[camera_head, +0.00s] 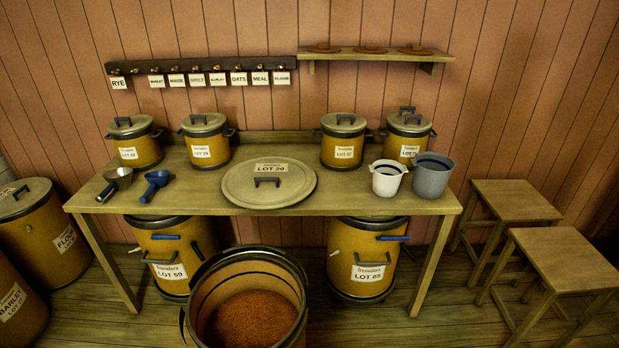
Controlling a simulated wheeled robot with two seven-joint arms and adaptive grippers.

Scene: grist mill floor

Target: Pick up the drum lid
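The drum lid (240,187) is a large, flat, round, grey-tan disc lying flat on the wooden table (340,199), near the middle of its front edge. A dark bar handle (267,182) stands up from its top, and a white label reading LOT 20 lies behind the handle. An open drum (283,261) with reddish-brown grain (250,318) inside stands on the floor in front of the table, below the lid. Its lower part is cut off by the picture's edge. Neither of my grippers is in view.
A metal scoop (116,180) and a blue scoop (155,180) lie left of the lid. A white bucket (387,182) and a grey bucket (431,177) stand right. Several small lidded drums line the table's back. Two stools (570,258) stand at right.

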